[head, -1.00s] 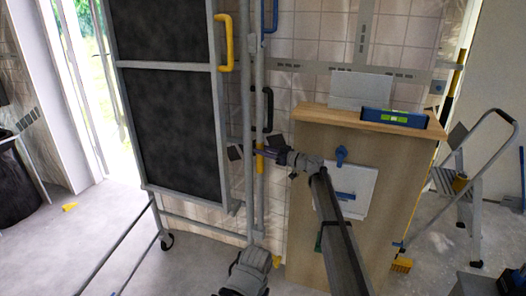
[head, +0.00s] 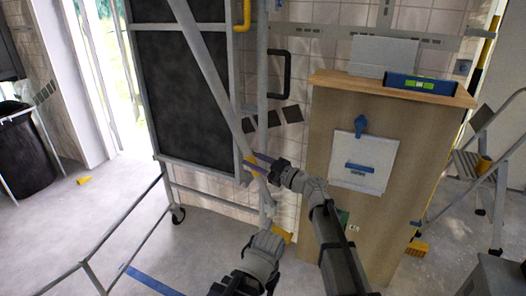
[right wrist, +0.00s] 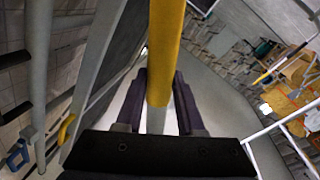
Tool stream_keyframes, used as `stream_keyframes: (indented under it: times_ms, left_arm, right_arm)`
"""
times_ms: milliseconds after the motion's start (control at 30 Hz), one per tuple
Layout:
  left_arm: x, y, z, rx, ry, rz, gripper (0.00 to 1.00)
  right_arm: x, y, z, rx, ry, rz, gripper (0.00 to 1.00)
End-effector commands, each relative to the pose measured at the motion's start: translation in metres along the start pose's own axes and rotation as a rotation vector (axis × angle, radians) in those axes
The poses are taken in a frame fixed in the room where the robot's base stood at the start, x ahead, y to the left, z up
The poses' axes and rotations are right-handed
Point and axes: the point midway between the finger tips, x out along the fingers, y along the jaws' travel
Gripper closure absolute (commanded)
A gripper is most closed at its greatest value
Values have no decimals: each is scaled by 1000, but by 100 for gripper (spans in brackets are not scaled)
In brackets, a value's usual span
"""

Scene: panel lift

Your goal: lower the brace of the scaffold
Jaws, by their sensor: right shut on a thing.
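The brace (head: 207,68) is a long grey bar with a yellow grip section (head: 251,166). It slants from the top left down to the right, across the front of the dark scaffold panel (head: 182,97). My right gripper (head: 257,163) is shut around the brace at the yellow section. In the right wrist view the yellow section (right wrist: 166,50) runs between the purple fingers of the gripper (right wrist: 162,100). My left arm shows at the bottom of the head view, but its fingers are not visible.
A wooden cabinet (head: 325,131) with a blue level (head: 424,84) on top stands to the right. A stepladder (head: 487,172) is at far right and a black bin (head: 22,150) at far left. A blue strip (head: 150,281) lies on the floor. A thin rail crosses the left floor.

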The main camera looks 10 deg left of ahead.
Motion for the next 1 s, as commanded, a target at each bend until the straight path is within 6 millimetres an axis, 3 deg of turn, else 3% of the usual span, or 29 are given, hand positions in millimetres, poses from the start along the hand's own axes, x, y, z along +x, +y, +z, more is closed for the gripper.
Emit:
stream_keyframes:
  times_ms: [33, 100, 300, 833, 867, 1000]
  left_arm:
    - [13, 1, -1, 0, 0, -1, 43]
    - [20, 1, -1, 1, 0, -3, 43]
    - [32, 2, -2, 2, 0, -6, 43]
    - [34, 2, -2, 2, 0, -7, 43]
    - [34, 2, -2, 2, 0, -7, 43]
    - [34, 2, -2, 2, 0, -7, 43]
  right_arm:
    - [-6, -17, 5, -22, 2, 1, 100]
    - [-8, -29, 5, -51, 6, 1, 100]
    - [-11, -50, 5, -106, 16, 1, 100]
    - [-12, -56, 4, -127, 19, 2, 100]
    - [-12, -56, 4, -127, 19, 2, 61]
    - [-11, -56, 4, -126, 20, 1, 45]
